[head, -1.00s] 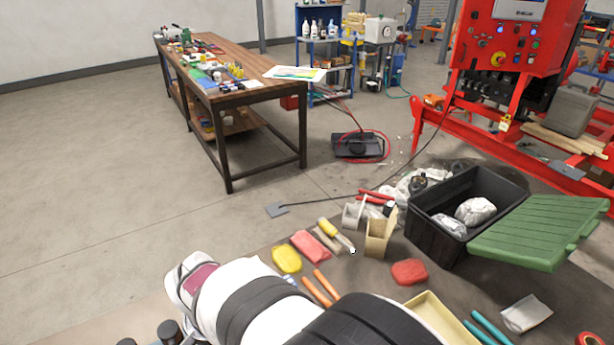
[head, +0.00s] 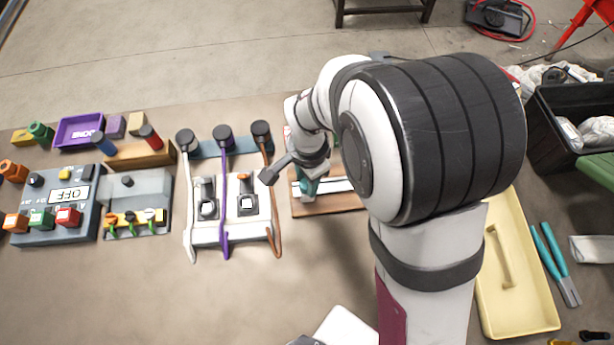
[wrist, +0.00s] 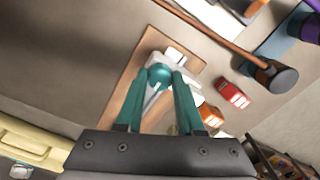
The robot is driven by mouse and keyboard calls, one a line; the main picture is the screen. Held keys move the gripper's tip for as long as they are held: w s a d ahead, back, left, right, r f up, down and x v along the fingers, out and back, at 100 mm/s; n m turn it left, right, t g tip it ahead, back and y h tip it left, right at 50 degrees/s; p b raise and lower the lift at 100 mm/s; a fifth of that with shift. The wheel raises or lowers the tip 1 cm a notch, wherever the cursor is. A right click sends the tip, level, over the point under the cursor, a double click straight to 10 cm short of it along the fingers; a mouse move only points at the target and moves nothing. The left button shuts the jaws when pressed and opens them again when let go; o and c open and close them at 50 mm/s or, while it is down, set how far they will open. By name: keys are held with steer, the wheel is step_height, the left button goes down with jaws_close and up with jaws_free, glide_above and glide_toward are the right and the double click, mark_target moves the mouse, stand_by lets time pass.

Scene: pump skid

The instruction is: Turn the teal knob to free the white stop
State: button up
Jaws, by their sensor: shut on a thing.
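The teal knob (wrist: 160,74) sits on a white fixture on a brown wooden board (wrist: 148,45), seen in the wrist view. My gripper (wrist: 161,84) has teal fingers, one on each side of the knob, and is shut on it. A small white block (wrist: 175,54), perhaps the white stop, shows just beyond the knob. In the head view the board (head: 305,209) lies near the middle of the bench, partly behind my arm. My gripper (head: 308,186) reaches down onto it there, and the knob itself is hidden.
Left of the board stands a white unit (head: 231,205) with cables and black-capped posts. Further left are a grey switch box (head: 58,200) and a panel with levers (head: 140,190). A cream tray (head: 515,300) and teal-handled pliers (head: 550,252) lie right. The front left bench is clear.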

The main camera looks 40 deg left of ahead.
jaws_close()
steer(key=n, duration=0.3)
steer(key=shift+n, duration=0.4)
steer(key=n, duration=1)
steer(key=shift+g, duration=0.3)
steer(key=shift+n, duration=2)
